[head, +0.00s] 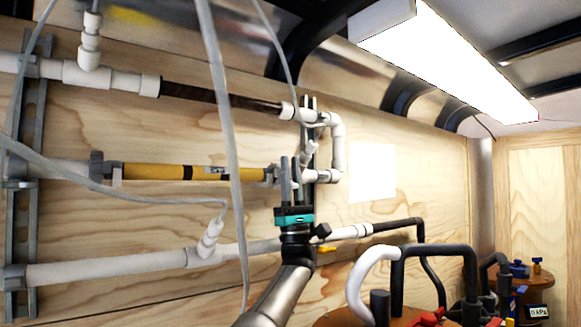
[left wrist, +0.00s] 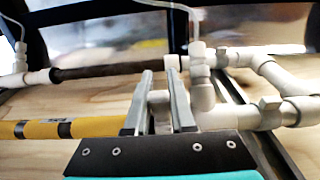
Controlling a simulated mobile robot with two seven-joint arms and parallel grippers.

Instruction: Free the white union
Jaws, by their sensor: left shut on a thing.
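My left gripper (head: 290,165) reaches up from below to the right end of the yellow filter (head: 170,172) on the wall. In the left wrist view its two fingers (left wrist: 160,98) stand on either side of the white union (left wrist: 158,98) and are shut on it. The union sits between the end of the yellow filter (left wrist: 85,127) and the white pipe fittings (left wrist: 240,116) to the right. The fingers hide much of the union in the head view. My right gripper is not in view.
A dark filter (head: 220,97) runs above the yellow one, joined to a white pipe loop (head: 338,150) at right. A lower white pipe (head: 130,265) runs below. Grey tubes (head: 222,100) hang in front. Black hoses (head: 440,250) and brown drums (head: 535,283) stand at lower right.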

